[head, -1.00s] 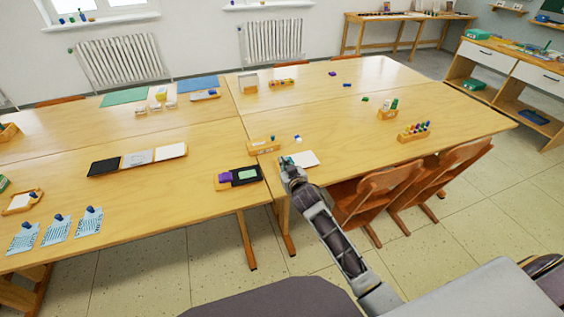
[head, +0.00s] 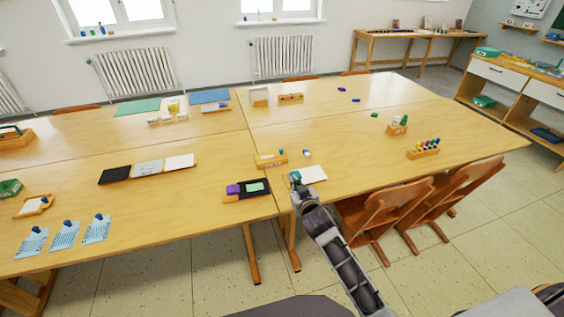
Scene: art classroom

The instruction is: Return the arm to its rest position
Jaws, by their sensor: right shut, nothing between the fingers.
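My right arm comes in from the lower right. My right gripper (head: 297,187) is shut and empty at the front edge of the right table (head: 365,140), close to a white sheet or pad (head: 312,174) with a teal patch at its left end. I cannot tell whether it touches the pad. My left gripper is not in view.
Wooden chairs (head: 385,215) stand at the table's front, right of my arm. On the tables are a purple-and-black tray (head: 246,190), a wooden box (head: 270,160), a rack of coloured bottles (head: 424,149) and blue-patterned sheets (head: 64,236). Open floor (head: 190,270) lies in front.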

